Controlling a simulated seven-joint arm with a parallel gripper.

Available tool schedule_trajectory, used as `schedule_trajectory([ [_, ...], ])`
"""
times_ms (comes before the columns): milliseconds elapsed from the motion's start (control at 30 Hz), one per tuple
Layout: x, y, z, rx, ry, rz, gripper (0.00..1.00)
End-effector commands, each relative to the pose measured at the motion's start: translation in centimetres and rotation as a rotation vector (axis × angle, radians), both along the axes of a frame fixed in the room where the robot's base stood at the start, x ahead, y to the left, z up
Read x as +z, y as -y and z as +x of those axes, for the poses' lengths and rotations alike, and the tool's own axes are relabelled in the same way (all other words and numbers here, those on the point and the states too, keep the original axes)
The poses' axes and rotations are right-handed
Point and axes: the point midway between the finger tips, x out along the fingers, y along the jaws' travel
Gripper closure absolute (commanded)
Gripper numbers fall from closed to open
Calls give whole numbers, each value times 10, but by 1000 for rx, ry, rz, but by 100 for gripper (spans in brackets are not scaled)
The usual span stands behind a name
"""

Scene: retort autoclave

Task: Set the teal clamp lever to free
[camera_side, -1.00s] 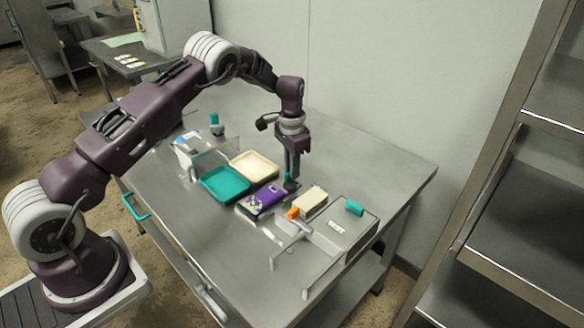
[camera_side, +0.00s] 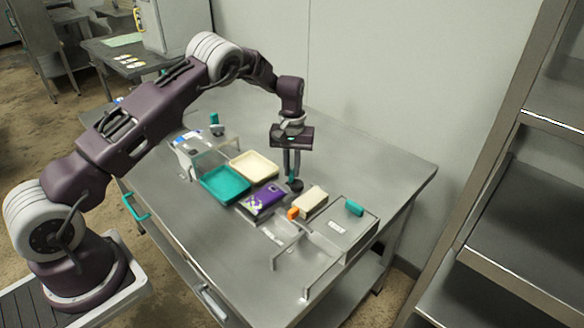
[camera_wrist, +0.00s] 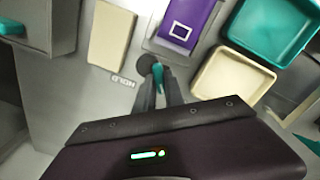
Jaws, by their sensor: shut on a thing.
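The teal clamp lever (camera_wrist: 157,76) stands by a dark round pivot (camera_wrist: 147,62) on the steel table. In the side view the lever (camera_side: 292,174) is a small teal upright, partly hidden by the fingers. My gripper (camera_wrist: 160,92) is shut on the lever, one finger on each side. In the side view my gripper (camera_side: 292,176) points straight down behind the purple box. A label reading HOLD (camera_wrist: 122,81) lies beside the pivot in the wrist view. No word for free is readable.
A purple box (camera_side: 262,200), a cream block (camera_side: 314,200) and an orange piece (camera_side: 292,213) stand close in front. A teal tray (camera_side: 224,185) and a cream tray (camera_side: 254,167) lie left. A grey box with a teal knob (camera_side: 354,208) stands right. The table's right end is clear.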

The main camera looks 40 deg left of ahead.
Motion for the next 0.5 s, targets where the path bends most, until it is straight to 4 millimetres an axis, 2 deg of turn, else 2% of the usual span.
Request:
schedule_trajectory([
  [200,1,0,1,107,2,-1,100],
  [500,1,0,1,172,3,0,100],
])
